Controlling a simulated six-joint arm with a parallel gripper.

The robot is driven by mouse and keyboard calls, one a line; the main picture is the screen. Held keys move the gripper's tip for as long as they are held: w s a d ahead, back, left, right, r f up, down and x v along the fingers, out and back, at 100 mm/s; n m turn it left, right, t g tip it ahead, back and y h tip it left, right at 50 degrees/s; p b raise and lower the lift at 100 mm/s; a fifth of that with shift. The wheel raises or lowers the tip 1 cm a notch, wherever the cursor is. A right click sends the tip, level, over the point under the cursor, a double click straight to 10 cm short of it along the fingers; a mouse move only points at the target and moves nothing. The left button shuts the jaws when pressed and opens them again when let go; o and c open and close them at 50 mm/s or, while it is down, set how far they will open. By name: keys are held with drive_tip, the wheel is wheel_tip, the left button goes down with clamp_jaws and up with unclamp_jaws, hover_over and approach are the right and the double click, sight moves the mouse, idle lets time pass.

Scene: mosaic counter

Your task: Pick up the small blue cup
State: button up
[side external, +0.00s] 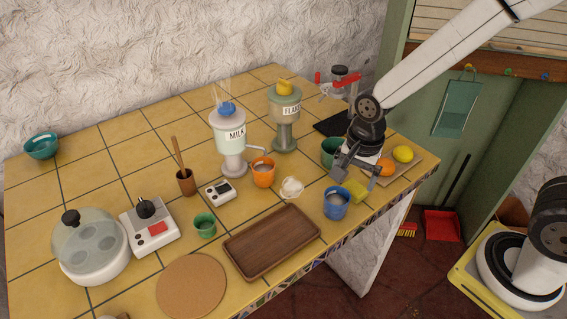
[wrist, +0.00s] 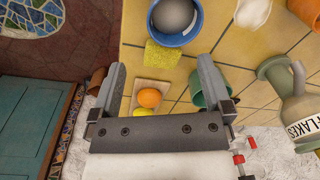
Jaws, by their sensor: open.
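The blue cup (side external: 335,206) stands upright on the tiled counter near its front edge, right of the wooden tray. Its inside looks grey. In the wrist view the blue cup (wrist: 187,36) is at the top, beyond my fingertips and partly cut off by the frame edge. My gripper (side external: 356,171) is open, with nothing seen between its fingers, up and to the right of the cup in the side view. In the wrist view my gripper (wrist: 162,66) shows its two fingers spread wide, with the cup outside them.
A yellow sponge (side external: 355,188) lies beside the cup. A green cup (side external: 329,153) is close behind my gripper. An orange (side external: 385,167) and a lemon (side external: 403,154) lie on a board at right. A brown tray (side external: 272,242), an orange mug (side external: 263,172) and dispensers stand left.

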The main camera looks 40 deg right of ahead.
sight(336, 203)
drive_tip(key=m, duration=0.1)
drive_tip(key=w+a+m, duration=0.1)
drive_tip(key=m, duration=0.1)
drive_tip(key=a+f+m, duration=0.1)
drive_tip(key=m, duration=0.1)
drive_tip(key=shift+w+a+g, duration=0.15)
drive_tip(key=shift+g, duration=0.25)
drive_tip(key=shift+f, duration=1.25)
drive_tip(key=shift+f, duration=0.1)
drive_tip(key=shift+f, duration=2.5)
drive_tip(key=c, duration=1.2)
